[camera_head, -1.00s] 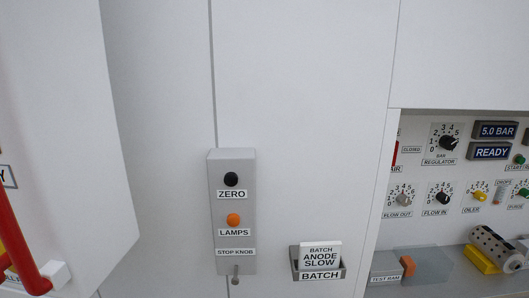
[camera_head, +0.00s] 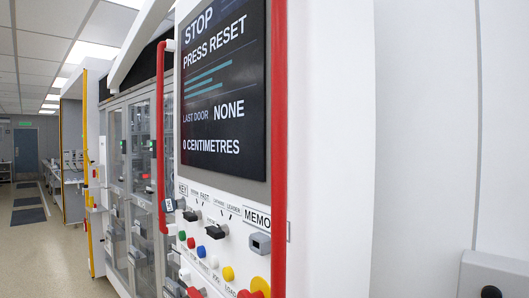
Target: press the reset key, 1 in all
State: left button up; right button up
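A control panel (camera_head: 240,210) stands at an angle in the middle of the head view. Its dark screen (camera_head: 225,90) reads STOP, PRESS RESET, LAST DOOR NONE, 0 CENTIMETRES. Below is a slanting row of push buttons: green (camera_head: 182,236), red (camera_head: 191,242), blue (camera_head: 201,251), white (camera_head: 213,262) and yellow (camera_head: 228,273). Their small labels are too oblique for me to tell which one is the reset key. Neither of my grippers is in view.
Long red vertical bars (camera_head: 279,130) flank the screen. Black selector knobs (camera_head: 215,230) and a grey socket (camera_head: 260,243) under a MEMO label sit above the buttons. A red-and-yellow knob (camera_head: 260,287) is at the lower edge. Glazed cabinets and an open aisle floor (camera_head: 45,245) lie left.

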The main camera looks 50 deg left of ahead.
aim_at(201, 250)
jog(key=u, duration=1.8)
